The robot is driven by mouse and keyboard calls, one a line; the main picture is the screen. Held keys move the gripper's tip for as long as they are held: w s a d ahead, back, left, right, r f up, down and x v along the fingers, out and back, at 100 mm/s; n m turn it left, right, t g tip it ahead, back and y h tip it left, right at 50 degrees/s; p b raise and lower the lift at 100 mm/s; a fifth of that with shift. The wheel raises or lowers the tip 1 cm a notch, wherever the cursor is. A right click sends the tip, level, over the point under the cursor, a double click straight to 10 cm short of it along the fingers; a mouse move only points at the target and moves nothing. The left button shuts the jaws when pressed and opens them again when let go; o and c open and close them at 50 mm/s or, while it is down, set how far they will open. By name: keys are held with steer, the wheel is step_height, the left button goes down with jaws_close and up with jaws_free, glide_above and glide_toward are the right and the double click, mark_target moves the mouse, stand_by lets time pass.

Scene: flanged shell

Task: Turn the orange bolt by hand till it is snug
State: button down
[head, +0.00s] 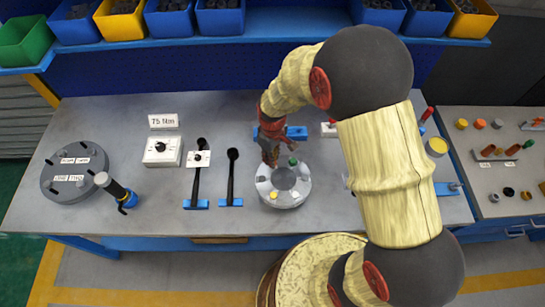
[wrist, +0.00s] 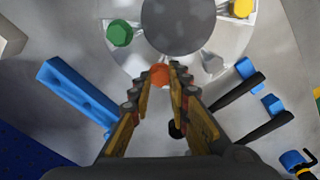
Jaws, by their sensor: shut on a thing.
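The flanged shell (head: 284,199) is a light grey ring with a dark round opening, on the bench in the head view; it also shows at the top of the wrist view (wrist: 222,50). The orange bolt (wrist: 160,74) sits at the ring's near edge in the wrist view, between my fingertips. My gripper (wrist: 161,78) is shut on the orange bolt's head. In the head view my gripper (head: 271,160) hides the bolt. A green bolt (wrist: 119,33) and a yellow bolt (wrist: 241,8) sit on the flange. How deep the orange bolt is seated cannot be told.
Two black-handled tools (head: 232,175) in blue holders stand left of the shell. A white box with a knob (head: 162,151) and a grey round plate (head: 75,172) are farther left. Blue holders (wrist: 78,92) lie near my fingers. A side table (head: 500,160) stands right.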

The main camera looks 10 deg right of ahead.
steer(key=shift+m, duration=0.4)
steer(key=m, duration=0.2)
steer(key=shift+m+p, duration=0.35)
steer(key=shift+m, duration=0.05)
steer(key=m, duration=0.4)
steer(key=shift+m+p, duration=0.3)
steer(key=m, duration=0.3)
steer(key=shift+w+m, duration=0.1)
steer(key=shift+m, duration=0.2)
steer(key=shift+w+a+r+m+p, duration=0.1)
steer(key=shift+m+p, duration=0.25)
steer(key=shift+m, duration=1.65)
steer(key=c, duration=2.1)
jaws_free()
steer(key=o, duration=0.4)
